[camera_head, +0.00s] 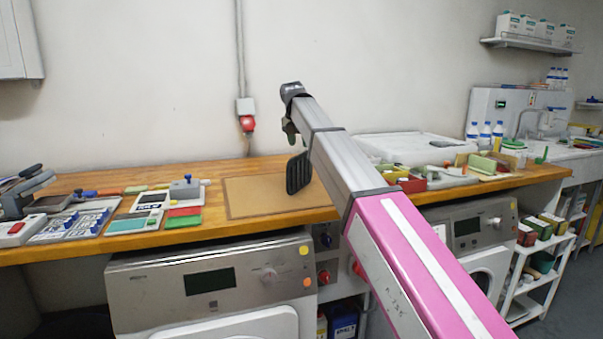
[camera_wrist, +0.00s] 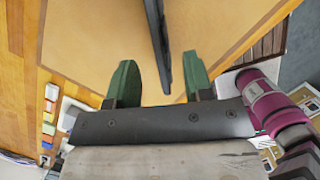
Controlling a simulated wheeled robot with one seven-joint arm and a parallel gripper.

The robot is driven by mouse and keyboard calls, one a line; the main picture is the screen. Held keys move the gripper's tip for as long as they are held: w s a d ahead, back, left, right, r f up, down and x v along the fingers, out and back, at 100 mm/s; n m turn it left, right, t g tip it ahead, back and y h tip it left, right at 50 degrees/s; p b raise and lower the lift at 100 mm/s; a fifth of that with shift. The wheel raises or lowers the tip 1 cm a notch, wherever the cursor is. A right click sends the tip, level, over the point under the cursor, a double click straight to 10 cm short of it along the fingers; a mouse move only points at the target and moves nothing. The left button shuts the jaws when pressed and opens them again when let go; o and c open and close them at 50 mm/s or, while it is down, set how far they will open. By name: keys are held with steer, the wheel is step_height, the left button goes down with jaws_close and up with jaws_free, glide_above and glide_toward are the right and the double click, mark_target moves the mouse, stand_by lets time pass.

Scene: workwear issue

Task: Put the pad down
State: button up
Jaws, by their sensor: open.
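The black ribbed pad (camera_head: 298,173) stands on edge, upright, by the right part of the tan board (camera_head: 255,197) on the wooden bench. In the wrist view the pad (camera_wrist: 158,45) shows edge-on as a thin dark strip between my green fingers. My gripper (camera_wrist: 160,62) is open, with a gap on each side of the pad; the right finger is nearer to it. In the head view my gripper (camera_head: 291,132) is just above the pad, partly hidden by my arm. I cannot tell whether the pad's lower edge touches the board.
Left of the board lie a scale-like device (camera_head: 160,205), coloured cards (camera_head: 183,217) and blue-white packs (camera_head: 70,225). A red-capped wall socket (camera_head: 247,117) is behind. Small boxes (camera_head: 410,182) crowd the bench at right. Most of the board is bare.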

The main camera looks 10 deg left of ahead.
mark_target(301, 154)
steer(key=x, duration=0.8)
steer(key=shift+a+f, duration=0.1)
steer(key=shift+a, duration=0.05)
jaws_close()
